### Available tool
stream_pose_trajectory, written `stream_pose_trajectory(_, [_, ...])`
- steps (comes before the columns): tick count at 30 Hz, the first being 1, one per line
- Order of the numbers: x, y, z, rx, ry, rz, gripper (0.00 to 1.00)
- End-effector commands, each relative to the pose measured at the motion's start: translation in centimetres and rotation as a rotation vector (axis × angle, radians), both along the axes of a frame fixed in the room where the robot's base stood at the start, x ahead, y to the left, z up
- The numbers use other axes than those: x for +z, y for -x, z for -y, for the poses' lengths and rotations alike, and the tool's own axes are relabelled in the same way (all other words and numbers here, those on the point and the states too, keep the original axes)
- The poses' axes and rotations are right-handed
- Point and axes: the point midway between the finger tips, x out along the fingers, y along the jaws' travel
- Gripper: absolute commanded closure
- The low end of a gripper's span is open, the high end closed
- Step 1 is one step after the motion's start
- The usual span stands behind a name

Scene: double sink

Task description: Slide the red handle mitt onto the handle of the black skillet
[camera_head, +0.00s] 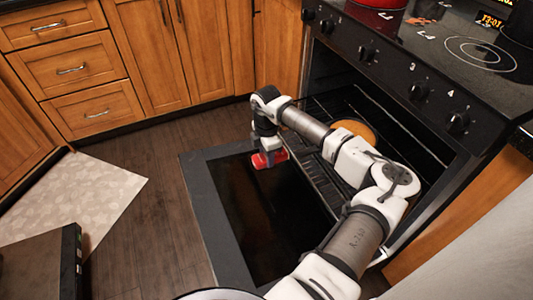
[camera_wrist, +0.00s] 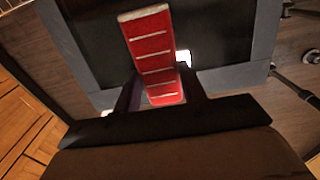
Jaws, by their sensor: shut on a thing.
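The red handle mitt (camera_head: 262,161) is held in my gripper (camera_head: 268,153) above the open oven door. In the wrist view the mitt (camera_wrist: 152,48) is a long red piece with pale cross lines, sticking out beyond the fingers of my gripper (camera_wrist: 160,90), which are shut around its near end. A round orange-brown thing (camera_head: 356,129) lies on the oven rack, partly hidden by my arm; it may be food in the black skillet. I cannot make out the skillet's handle. The mitt is apart from it, to its left.
The oven door (camera_head: 232,215) is folded down flat. The wire rack (camera_head: 312,178) is beside the mitt. The stovetop (camera_head: 470,65) above holds a red pot (camera_head: 380,3) and a dark pot at the right edge.

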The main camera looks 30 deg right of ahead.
Motion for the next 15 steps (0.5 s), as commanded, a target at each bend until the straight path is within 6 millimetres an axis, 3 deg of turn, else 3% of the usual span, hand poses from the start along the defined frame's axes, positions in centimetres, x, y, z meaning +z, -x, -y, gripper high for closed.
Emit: stream_pose_trajectory(15, [-2.3, 0.1, 0.8, 0.001, 0.0, -0.001, 0.86])
